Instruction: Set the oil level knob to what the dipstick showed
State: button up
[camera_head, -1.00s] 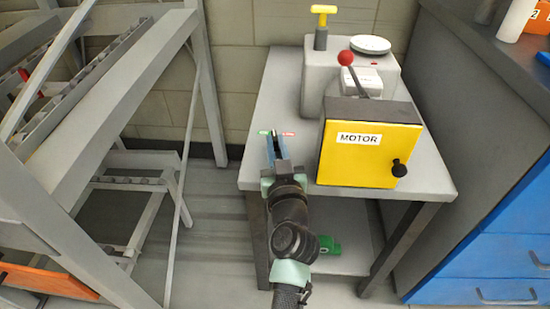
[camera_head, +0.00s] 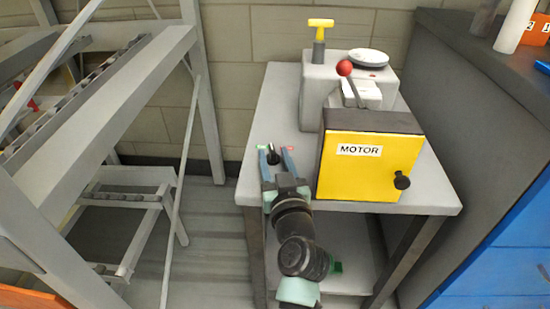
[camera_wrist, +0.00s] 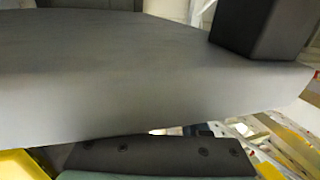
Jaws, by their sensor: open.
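A small dark knob (camera_head: 273,157) shows at the left part of the grey table, between a green mark (camera_head: 262,147) and a red mark (camera_head: 290,148). My gripper (camera_head: 275,158) is open, with one finger on each side of the knob; I cannot tell whether they touch it. The knob's setting is too small to read. The dipstick (camera_head: 320,24), with a yellow T handle, stands upright in the grey machine (camera_head: 313,90) at the back. The wrist view shows mostly a close grey surface, and I cannot make out the knob there.
A yellow MOTOR box (camera_head: 350,180) with a black knob (camera_head: 402,181) stands just right of my gripper. A red-balled lever (camera_head: 345,69) rises behind it. The grey table (camera_head: 268,105) is clear behind the knob. A metal frame (camera_head: 120,100) stands at left.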

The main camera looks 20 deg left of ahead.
jog(key=shift+s, duration=0.1)
jog(key=p+v, duration=0.1)
jog(key=v, duration=1.1)
jog(key=shift+s+d, duration=0.25)
jog(key=shift+s, duration=0.05)
